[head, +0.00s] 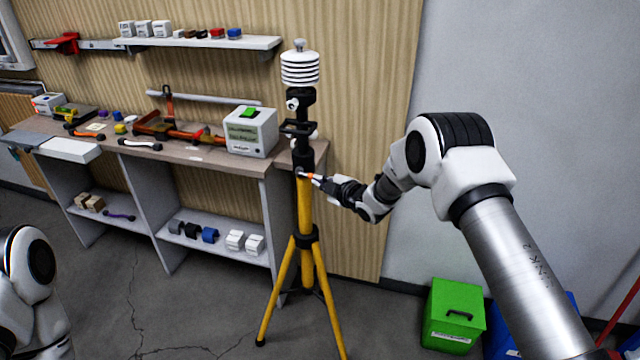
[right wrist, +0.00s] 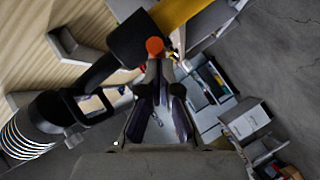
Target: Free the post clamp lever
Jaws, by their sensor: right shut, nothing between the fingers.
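A yellow tripod (head: 305,212) stands in front of the bench with a black post (head: 304,155) rising from it. A white ribbed sensor (head: 300,68) tops the post. The clamp lever has an orange tip (head: 311,177) at the collar where black meets yellow; the orange knob (right wrist: 154,46) also shows in the right wrist view. My right gripper (head: 322,180) is shut and empty, its fingertips (right wrist: 164,68) right beside the knob. I cannot tell whether they touch it. Part of the lever is hidden. My left gripper is out of view.
A workbench (head: 200,150) with tools and a white box (head: 250,131) stands left of the tripod. A shelf (head: 200,45) hangs above. A green bin (head: 452,314) sits on the floor at right. Floor around the tripod's front legs is clear.

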